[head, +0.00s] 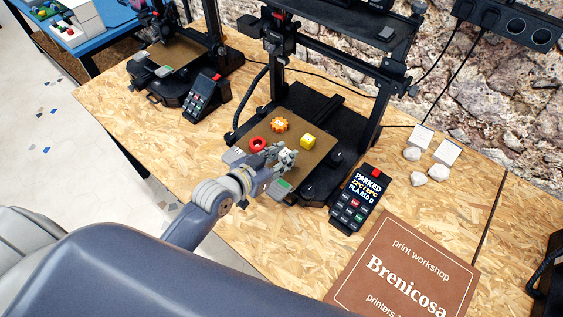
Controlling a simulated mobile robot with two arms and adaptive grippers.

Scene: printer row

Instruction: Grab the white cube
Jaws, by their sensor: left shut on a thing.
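My left gripper (284,160) reaches in from the left over the front part of the nearer printer's brown bed (318,124). It is shut on a small whitish thing, the white cube (289,154), which shows only in part between the fingers. I cannot tell whether the cube still touches the bed. My right gripper is not in view.
On the same bed are an orange gear (279,125), a red ring (257,144) and a yellow cube (308,141) close by. The black printer frame (371,112) rises behind. A control panel (357,199) and a brown sign (405,270) lie to the right.

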